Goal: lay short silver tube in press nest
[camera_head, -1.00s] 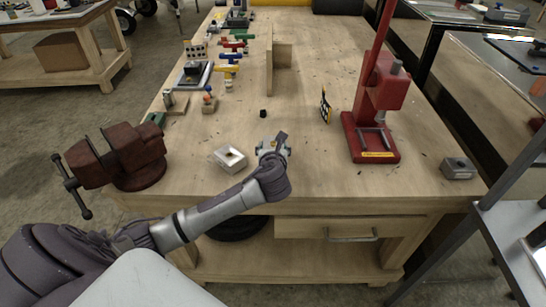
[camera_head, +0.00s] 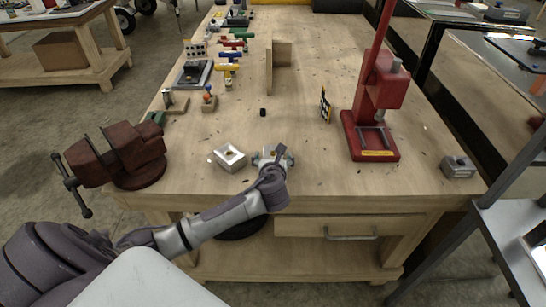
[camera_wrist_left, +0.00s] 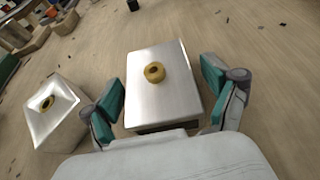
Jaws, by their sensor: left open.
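In the left wrist view a short silver box-like piece (camera_wrist_left: 165,103), which looks like the short silver tube, lies between my left gripper's fingers. A brass ring (camera_wrist_left: 154,72) sits on its top face, and a dark strip shows along its near edge. My left gripper (camera_wrist_left: 167,106) is open, with green pads on either side and a visible gap at each. In the head view my left gripper (camera_head: 272,157) is low near the bench's front edge and mostly hides that piece. The red press (camera_head: 378,82) stands to the right. Two grey bars on its base look like the nest (camera_head: 374,136).
A silver block with a sunken top (camera_head: 230,158) stands just left of my gripper. A rusty vise (camera_head: 125,158) is at the left front corner. A small black piece (camera_head: 263,112) lies beyond the gripper.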

